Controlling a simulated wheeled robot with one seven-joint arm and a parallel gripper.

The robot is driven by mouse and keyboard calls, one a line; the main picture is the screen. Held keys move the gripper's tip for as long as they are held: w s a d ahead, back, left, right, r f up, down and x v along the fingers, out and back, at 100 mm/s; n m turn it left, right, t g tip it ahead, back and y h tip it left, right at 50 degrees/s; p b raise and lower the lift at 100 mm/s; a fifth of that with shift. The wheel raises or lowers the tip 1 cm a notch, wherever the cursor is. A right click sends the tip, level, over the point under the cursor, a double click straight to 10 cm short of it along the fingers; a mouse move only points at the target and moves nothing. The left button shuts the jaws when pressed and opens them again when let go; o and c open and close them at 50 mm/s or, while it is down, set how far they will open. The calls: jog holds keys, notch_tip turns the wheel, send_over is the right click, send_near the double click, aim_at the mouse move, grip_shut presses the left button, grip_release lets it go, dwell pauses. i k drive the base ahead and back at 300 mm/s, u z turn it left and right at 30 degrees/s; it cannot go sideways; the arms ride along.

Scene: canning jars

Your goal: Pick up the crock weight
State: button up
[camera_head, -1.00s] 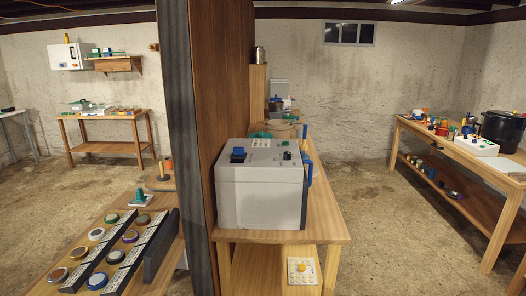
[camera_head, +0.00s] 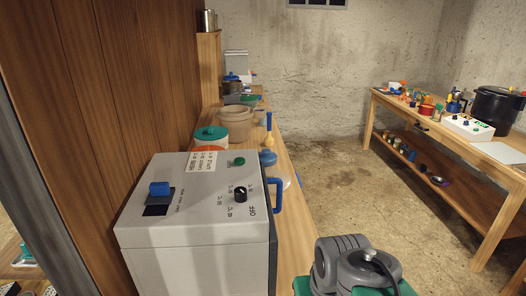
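I cannot pick out the crock weight for certain in the head view. On the long wooden bench (camera_head: 294,222) along the wooden wall stand a crock with a green lid (camera_head: 210,133) and, behind it, tan round crocks or bowls (camera_head: 236,115). What lies inside them is hidden from this angle. Grey and green links of my own arm show at the bottom, right of centre. My gripper's fingers are not visible.
A big grey machine (camera_head: 200,215) with a knob and blue handle fills the bench's near end. A second wooden table (camera_head: 450,130) on the right holds a black pot (camera_head: 497,108) and jars. The floor between (camera_head: 375,185) is clear.

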aim_at(267, 157)
jog(key=k, duration=1.55)
jog(key=z, duration=0.8)
jog(key=i, duration=7.15)
jog(key=u, duration=4.15)
